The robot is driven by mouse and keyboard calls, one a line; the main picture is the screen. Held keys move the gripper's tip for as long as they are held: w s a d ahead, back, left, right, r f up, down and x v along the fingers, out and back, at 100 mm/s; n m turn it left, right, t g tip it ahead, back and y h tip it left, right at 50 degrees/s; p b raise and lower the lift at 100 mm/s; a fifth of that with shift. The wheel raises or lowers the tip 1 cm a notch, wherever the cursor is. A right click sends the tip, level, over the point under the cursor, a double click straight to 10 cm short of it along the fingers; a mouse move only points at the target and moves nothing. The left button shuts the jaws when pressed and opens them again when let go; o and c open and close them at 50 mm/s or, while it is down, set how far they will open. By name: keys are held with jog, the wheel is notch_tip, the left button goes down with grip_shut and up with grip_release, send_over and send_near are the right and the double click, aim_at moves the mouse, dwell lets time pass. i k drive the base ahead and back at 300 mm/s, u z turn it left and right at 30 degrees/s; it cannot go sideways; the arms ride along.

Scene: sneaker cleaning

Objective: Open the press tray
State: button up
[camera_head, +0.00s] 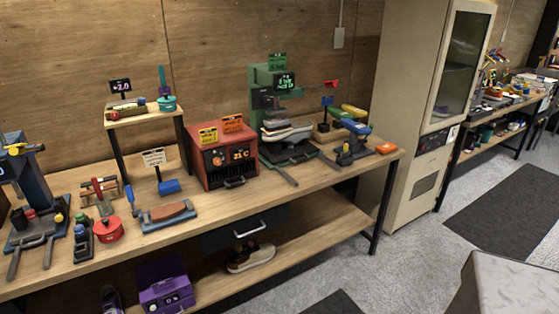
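The green press (257,89) stands on the workbench at the middle of the view, with a red-tipped lever on its right side. A light sneaker (288,134) sits inside it under the dark press head. A dark flat base or tray (291,153) lies below the sneaker, with bars reaching toward the bench's front edge. I cannot tell from here whether the tray is pulled out. My gripper is not in view.
The wooden workbench (330,180) holds a red box with a display (222,157), a red pot (108,230) and several tools. A dark drawer (245,230) hangs below. A tall beige cabinet (405,100) stands right. Grey floor (400,262) is open in front.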

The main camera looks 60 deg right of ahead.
aim_at(291, 144)
jog(key=u, duration=0.55)
jog(key=k, duration=0.55)
jog(key=u, duration=1.55)
jog(key=k, duration=0.1)
jog(key=z, duration=3.1)
jog(key=i, duration=0.15)
jog(key=u, duration=0.1)
